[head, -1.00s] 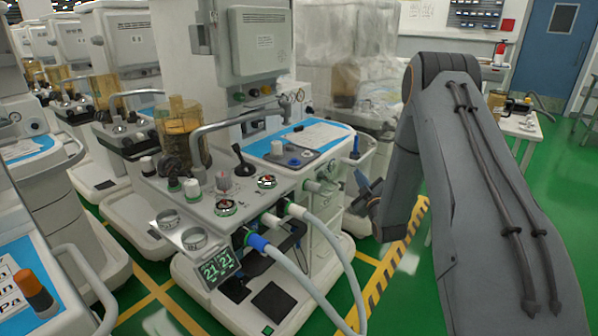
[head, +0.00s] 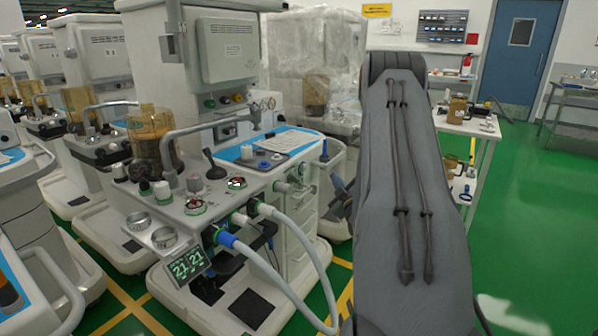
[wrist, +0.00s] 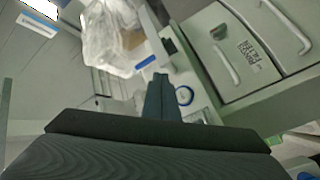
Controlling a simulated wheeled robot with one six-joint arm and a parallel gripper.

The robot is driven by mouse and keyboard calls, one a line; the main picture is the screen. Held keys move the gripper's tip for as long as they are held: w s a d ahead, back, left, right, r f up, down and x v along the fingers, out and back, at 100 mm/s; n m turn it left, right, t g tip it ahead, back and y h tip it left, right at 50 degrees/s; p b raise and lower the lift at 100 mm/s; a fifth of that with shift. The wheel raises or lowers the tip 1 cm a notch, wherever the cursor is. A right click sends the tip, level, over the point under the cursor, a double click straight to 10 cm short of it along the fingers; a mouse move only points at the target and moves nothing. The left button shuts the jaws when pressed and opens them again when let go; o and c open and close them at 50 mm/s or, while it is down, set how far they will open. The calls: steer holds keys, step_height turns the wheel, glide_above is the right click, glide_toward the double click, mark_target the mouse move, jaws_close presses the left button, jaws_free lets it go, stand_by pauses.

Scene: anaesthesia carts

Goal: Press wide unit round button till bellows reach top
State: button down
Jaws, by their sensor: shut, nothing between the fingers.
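The nearest wide anaesthesia unit (head: 285,200) stands left of my arm in the head view. An amber clear bellows canister (head: 152,125) sits at its back left; how high the bellows inside stand is not clear. Its front deck carries knobs, two silver round rings (head: 139,221) and two round red-and-white dials (head: 195,207). I cannot tell which round part is the button. My gripper (head: 341,188) is right of the unit, partly hidden by my arm and apart from the deck. In the wrist view my gripper (wrist: 162,82) is shut and empty, with a blue-ringed round part (wrist: 184,95) beyond it.
Corrugated hoses (head: 285,285) hang from the unit's front. A plastic-wrapped unit (head: 315,60) stands behind. More carts line the left. A white table (head: 470,125) stands at the right. Green floor is open at the right. Drawers (wrist: 235,60) fill the wrist view's right.

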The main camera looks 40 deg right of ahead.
steer(key=w+a+b, duration=0.2)
steer(key=w+a, duration=0.1)
steer(key=w, duration=0.5)
steer(key=shift+w+a, duration=0.15)
steer(key=shift+a, duration=0.1)
steer(key=shift+w+b, duration=0.15)
steer(key=shift+b, duration=0.15)
stand_by(1.8)
steer(key=shift+w+a, duration=0.15)
steer(key=shift+w, duration=0.1)
steer(key=shift+w+a, duration=0.2)
steer(key=shift+w, duration=0.3)
stand_by(0.9)
steer(key=shift+s, duration=0.1)
stand_by(0.5)
steer(key=shift+s+d, duration=0.3)
steer(key=shift+s, duration=0.45)
steer(key=shift+s, duration=0.1)
steer(key=shift+s+d+p, duration=0.25)
steer(key=shift+s+d, duration=0.1)
steer(key=shift+s, duration=0.4)
steer(key=shift+s+d+p, duration=0.2)
steer(key=shift+s+d, duration=0.1)
steer(key=shift+s, duration=0.45)
steer(key=shift+s+d+p, duration=0.25)
steer(key=shift+s+d, duration=0.1)
steer(key=shift+s, duration=0.4)
